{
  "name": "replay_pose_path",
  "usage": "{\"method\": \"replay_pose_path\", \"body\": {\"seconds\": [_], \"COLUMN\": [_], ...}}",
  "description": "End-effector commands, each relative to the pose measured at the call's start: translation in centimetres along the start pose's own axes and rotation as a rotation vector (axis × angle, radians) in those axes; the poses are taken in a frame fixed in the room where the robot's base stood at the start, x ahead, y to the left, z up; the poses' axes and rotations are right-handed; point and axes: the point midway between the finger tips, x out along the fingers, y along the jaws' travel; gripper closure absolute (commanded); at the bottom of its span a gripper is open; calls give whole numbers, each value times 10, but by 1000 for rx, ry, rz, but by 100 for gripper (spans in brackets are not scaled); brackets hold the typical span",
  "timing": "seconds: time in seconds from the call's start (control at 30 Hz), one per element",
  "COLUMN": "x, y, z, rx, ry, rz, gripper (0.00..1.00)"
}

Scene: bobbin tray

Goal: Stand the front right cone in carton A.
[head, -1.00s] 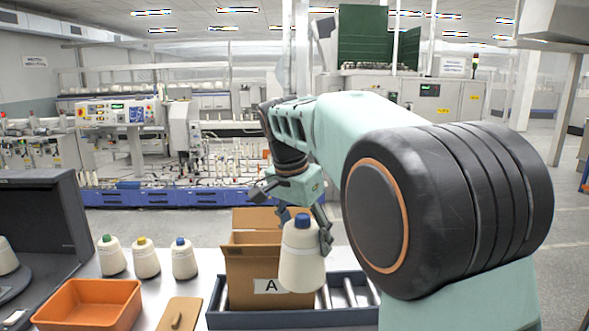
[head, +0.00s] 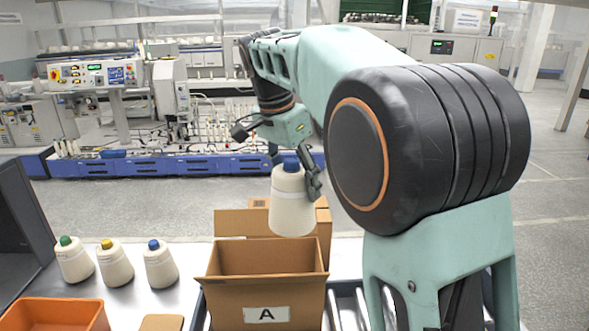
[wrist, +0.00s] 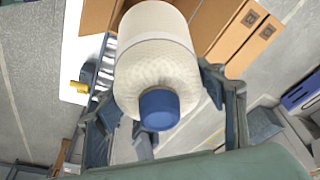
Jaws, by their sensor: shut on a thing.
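My gripper (head: 298,165) is shut on a cream cone (head: 291,205) with a blue top. The cone hangs upright, above and behind the open top of carton A in the picture. In the wrist view the same cone (wrist: 160,55) sits between the two fingers of my gripper (wrist: 165,105), blue end toward the camera. Carton A (head: 225,297) is an open brown box with a white label marked A. Its far inner wall shows, but its floor is hidden from the head view.
Three cones with green (head: 73,260), yellow (head: 114,263) and blue (head: 160,264) tops stand on the table at left. An orange bin (head: 55,315) is at front left. Another brown carton (head: 240,222) stands behind carton A. Rollers (head: 347,305) lie to its right.

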Motion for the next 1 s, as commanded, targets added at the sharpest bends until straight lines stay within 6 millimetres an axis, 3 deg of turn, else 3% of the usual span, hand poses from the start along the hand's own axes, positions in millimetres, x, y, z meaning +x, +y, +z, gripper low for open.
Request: {"method": "replay_pose_path", "body": {"seconds": [0.27, 1.0], "x": [8, 97], "y": [0, 0], "z": [2, 27], "rx": [0, 0], "ry": [0, 1], "rz": [0, -2], "gripper": [72, 72]}}
